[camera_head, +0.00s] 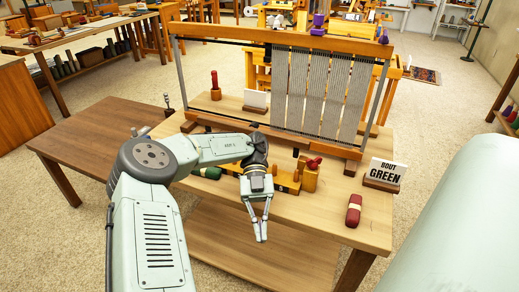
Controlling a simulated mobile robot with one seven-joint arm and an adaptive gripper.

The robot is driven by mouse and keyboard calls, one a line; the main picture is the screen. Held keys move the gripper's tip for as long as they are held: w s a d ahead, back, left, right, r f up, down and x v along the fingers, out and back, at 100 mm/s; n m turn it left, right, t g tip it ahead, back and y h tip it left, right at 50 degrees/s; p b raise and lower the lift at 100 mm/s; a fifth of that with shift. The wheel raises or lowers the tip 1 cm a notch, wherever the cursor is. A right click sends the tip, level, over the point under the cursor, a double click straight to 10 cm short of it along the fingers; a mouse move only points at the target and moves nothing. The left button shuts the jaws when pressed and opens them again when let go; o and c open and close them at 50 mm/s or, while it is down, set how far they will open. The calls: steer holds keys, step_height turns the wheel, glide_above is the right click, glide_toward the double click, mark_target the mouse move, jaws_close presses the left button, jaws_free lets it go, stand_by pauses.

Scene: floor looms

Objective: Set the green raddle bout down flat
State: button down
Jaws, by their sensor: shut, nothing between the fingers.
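A dark green, rounded piece (208,172), which looks like the green bout, lies on the light wooden table left of my wrist. My arm hides part of it, so I cannot tell its full shape. My gripper (261,238) points down over the table's front edge, apart from the green piece. Its fingers are shut and empty. A card reading "BOUT GREEN" (387,171) stands on a wooden block at the table's right. A red bout with a pale band (354,210) lies in front of that card.
A wooden loom frame with grey warp strips (318,95) stands along the table's back. A wooden block with red pieces (310,175) is right of my wrist. A red-handled tool (215,88) stands at back left. A brown table (95,145) adjoins on the left.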

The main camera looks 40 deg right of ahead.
steer(key=shift+s+a+m+t+y, duration=1.3)
steer(key=shift+a+m+t, duration=0.15)
steer(key=shift+m+t, duration=0.3)
stand_by(0.7)
